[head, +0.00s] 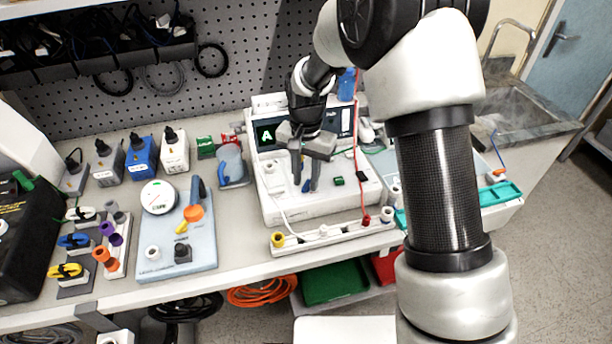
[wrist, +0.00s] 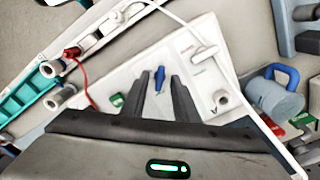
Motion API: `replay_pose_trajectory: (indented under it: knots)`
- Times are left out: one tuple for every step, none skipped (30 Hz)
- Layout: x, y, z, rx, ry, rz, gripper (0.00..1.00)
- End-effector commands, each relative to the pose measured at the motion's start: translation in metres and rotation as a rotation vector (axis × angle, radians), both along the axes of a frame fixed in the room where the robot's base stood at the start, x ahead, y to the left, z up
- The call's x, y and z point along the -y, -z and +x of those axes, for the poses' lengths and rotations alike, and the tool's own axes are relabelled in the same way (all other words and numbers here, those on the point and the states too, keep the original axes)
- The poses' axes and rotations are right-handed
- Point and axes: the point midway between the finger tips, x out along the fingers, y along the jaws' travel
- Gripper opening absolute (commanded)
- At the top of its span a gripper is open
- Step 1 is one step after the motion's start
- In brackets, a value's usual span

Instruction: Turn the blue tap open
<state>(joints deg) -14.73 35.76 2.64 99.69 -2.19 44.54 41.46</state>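The blue tap (head: 306,185) is a small blue lever on the sloping white front of the pump unit (head: 345,198). In the wrist view the blue tap (wrist: 159,79) shows between my two fingertips, pointing along the fingers. My gripper (head: 305,182) is above the white front, fingers pointing down. In the wrist view my gripper (wrist: 160,82) is open, with a gap on each side of the tap. I cannot tell whether the fingertips reach down to the tap's height. In the head view the fingers partly hide the tap.
A white rail with coloured ports (head: 322,236) lies in front of the unit. A red line (head: 361,150) hangs at its right. A blue-grey mug (head: 231,165) stands close on the left. Further left is a pale blue board (head: 165,250). A teal tray (head: 497,195) is at right.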

Motion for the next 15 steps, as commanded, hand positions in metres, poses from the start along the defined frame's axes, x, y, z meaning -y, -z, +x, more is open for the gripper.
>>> replay_pose_trajectory:
  knots:
    - [0.0, 0.0, 0.0, 0.0, 0.0, 0.0, 0.27]
    - [0.0, -0.001, 0.0, 0.0, 0.001, 0.0, 0.27]
    - [0.0, -0.004, 0.0, 0.001, 0.001, 0.0, 0.27]
    - [0.0, -0.007, 0.001, 0.001, 0.001, 0.001, 0.27]
    - [0.0, -0.01, 0.001, 0.002, 0.001, 0.0, 0.27]
    - [0.0, -0.016, 0.001, 0.004, 0.0, 0.001, 0.27]
    - [0.0, -0.02, 0.001, 0.004, 0.0, 0.001, 0.27]
    - [0.0, -0.026, 0.001, 0.004, 0.0, 0.001, 0.27]
    - [0.0, -0.035, 0.001, 0.005, 0.0, 0.001, 0.27]
    - [0.0, -0.042, 0.001, 0.004, 0.0, 0.0, 0.27]
    - [0.0, -0.049, 0.001, 0.006, 0.0, 0.001, 0.27]
    - [0.0, -0.059, 0.001, 0.005, 0.0, 0.001, 0.27]
    - [0.0, -0.067, 0.001, 0.006, 0.0, 0.002, 0.27]
    - [0.0, -0.075, 0.001, 0.006, 0.0, 0.002, 0.27]
    - [0.0, -0.084, 0.001, 0.005, 0.0, 0.001, 0.27]
